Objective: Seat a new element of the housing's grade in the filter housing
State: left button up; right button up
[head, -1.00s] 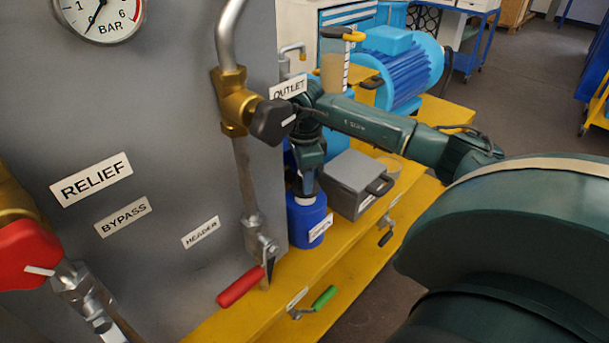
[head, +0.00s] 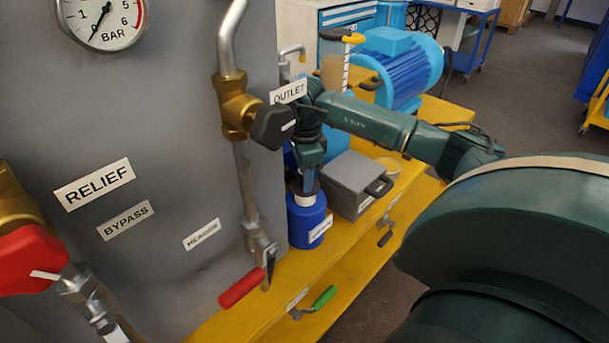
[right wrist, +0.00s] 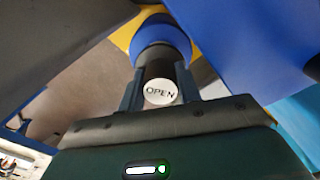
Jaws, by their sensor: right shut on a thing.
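A blue vessel (head: 300,233) with a pale neck and an unreadable white label stands on the yellow bench beside the grey panel. My right gripper (head: 306,186) points down directly above it. In the right wrist view its two fingers (right wrist: 158,88) are shut on a dark cylindrical knob (right wrist: 158,70) with a white disc reading OPEN. Blue round body (right wrist: 160,35) shows just beyond the knob; I cannot tell whether the knob is joined to it. No label marks a filter housing, and I cannot make out any filter element. My left gripper is out of view.
A grey box (head: 350,183) with a black handle stands right of the vessel. The grey panel (head: 150,270) carries valves, including a red-handled one (head: 242,288) close by. A blue motor (head: 398,75) and a clear cylinder (head: 333,70) stand behind. My right arm crosses above the bench.

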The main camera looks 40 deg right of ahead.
jog(key=shift+r+p, duration=1)
jog(key=shift+r, duration=0.55)
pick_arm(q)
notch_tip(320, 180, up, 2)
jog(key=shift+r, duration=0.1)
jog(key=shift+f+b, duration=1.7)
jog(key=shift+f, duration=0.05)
pick_arm(e)
jog(key=shift+f, duration=2.5)
jog(key=o, duration=1.2)
jog(key=shift+s, duration=0.1)
jog(key=shift+c, duration=0.2)
jog(key=shift+f, duration=0.1)
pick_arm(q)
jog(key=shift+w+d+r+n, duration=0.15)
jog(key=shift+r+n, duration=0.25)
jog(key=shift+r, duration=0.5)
pick_arm(e)
notch_tip(320, 180, up, 14)
jog(key=shift+f, duration=0.2)
